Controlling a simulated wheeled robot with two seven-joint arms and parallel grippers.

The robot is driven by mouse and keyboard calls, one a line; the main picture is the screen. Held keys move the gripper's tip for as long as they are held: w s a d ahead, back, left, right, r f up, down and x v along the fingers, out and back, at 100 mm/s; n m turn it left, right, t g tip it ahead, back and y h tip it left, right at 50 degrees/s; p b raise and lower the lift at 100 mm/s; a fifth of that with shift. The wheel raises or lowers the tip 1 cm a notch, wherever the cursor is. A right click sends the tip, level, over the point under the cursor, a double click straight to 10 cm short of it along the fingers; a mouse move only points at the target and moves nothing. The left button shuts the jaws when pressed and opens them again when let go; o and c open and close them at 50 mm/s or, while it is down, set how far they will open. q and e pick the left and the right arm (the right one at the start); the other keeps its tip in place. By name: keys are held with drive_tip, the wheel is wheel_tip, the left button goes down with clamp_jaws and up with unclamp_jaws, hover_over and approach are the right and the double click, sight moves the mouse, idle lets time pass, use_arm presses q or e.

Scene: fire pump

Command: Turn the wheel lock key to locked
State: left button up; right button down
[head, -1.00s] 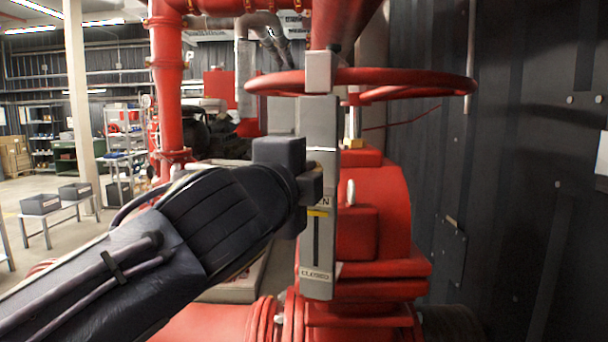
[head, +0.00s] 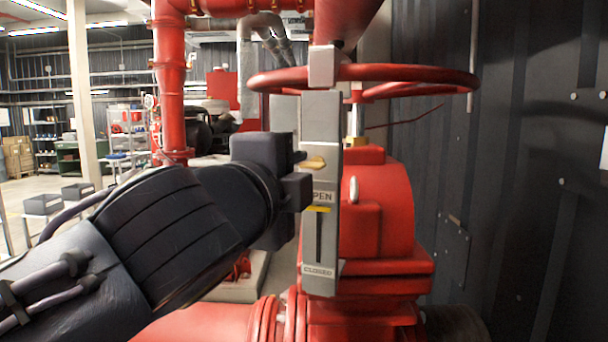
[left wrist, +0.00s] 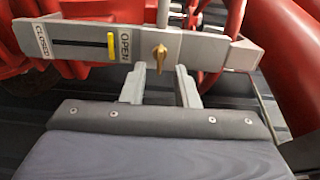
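The brass wheel lock key (head: 313,163) sits on the upright grey plate (head: 320,125), above the OPEN label. Its long side lies across the plate. It also shows in the left wrist view (left wrist: 160,56). My left gripper (head: 301,174) is just left of the plate, facing the key. In the left wrist view its two fingers (left wrist: 160,82) are apart with a clear gap, and the key shows in line with that gap, just past the fingertips. I cannot tell whether a finger touches it. My right gripper is in neither view.
The red handwheel (head: 420,74) is above the plate, with a grey block (head: 322,66) at its rim. A yellow marker (head: 318,209) stands beside OPEN, at the slot's end away from CLOSED. Red pump pipes lie below, and a dark wall (head: 540,200) is at right.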

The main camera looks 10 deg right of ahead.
use_arm(q)
drive_tip(key=shift+v, duration=1.55)
drive_tip(key=shift+w+f, duration=0.1)
